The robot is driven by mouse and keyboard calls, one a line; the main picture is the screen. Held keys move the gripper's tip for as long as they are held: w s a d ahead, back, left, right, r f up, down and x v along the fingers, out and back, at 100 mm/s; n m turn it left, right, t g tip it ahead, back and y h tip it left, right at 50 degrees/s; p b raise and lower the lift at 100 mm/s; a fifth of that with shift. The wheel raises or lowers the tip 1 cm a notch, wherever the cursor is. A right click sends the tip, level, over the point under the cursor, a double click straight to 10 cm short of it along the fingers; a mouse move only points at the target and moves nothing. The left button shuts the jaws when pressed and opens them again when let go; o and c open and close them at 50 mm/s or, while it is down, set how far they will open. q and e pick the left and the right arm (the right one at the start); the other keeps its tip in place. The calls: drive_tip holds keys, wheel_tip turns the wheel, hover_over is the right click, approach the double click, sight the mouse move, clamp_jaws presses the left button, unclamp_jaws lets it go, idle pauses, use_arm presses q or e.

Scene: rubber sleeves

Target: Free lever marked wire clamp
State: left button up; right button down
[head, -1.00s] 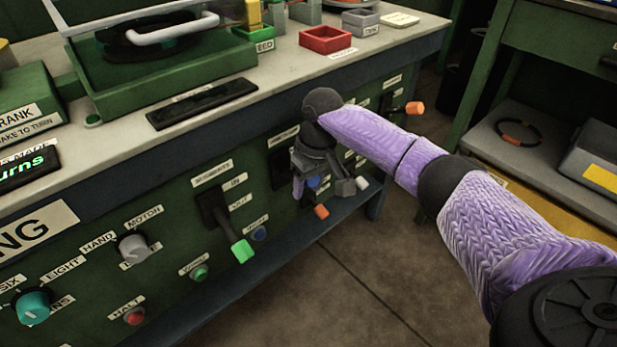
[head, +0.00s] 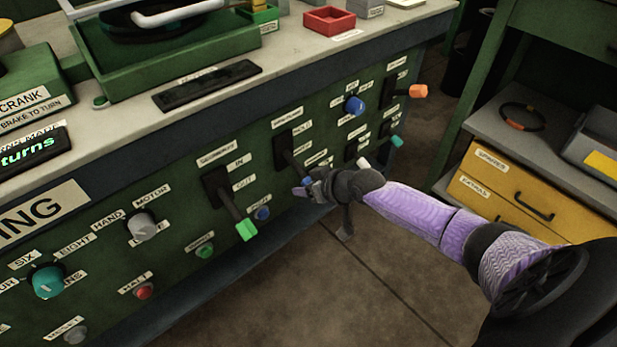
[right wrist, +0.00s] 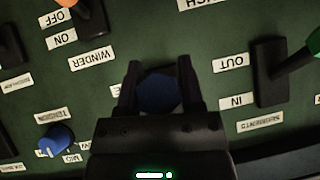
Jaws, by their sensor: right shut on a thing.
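The lever that my right gripper meets has a black slotted plate (head: 283,150) on the green panel, between the green-tipped lever and the winder switch. A label beside it seems to read HOLD; its title is too small to read surely. Its arm slants down and outward to a blue end. My right gripper (head: 307,186) is at that end. In the right wrist view the blue knob (right wrist: 158,93) sits between both dark fingers, which are shut on it. The gripper hides most of the knob in the head view. My left gripper is not in view.
The green-tipped segments lever (head: 246,229) stands close left. A blue dial (head: 354,105), an orange-tipped lever (head: 418,91) and a teal tip (head: 396,141) are to the right. The winder switch (right wrist: 90,18) is beside the gripper. Yellow drawers (head: 500,190) stand right; open floor lies below.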

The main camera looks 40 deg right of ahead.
use_arm(q)
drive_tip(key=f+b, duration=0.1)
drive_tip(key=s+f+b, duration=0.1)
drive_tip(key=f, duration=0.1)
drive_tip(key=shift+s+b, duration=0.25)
drive_tip(key=shift+b, duration=0.15)
use_arm(e)
drive_tip(key=shift+w+f+t, duration=0.4)
drive_tip(key=shift+f+t, duration=0.3)
drive_tip(key=shift+t, duration=0.2)
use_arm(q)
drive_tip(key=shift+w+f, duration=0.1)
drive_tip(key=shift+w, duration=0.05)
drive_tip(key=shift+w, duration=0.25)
use_arm(e)
drive_tip(key=shift+c, duration=1.1)
unclamp_jaws()
drive_tip(key=shift+w, duration=0.1)
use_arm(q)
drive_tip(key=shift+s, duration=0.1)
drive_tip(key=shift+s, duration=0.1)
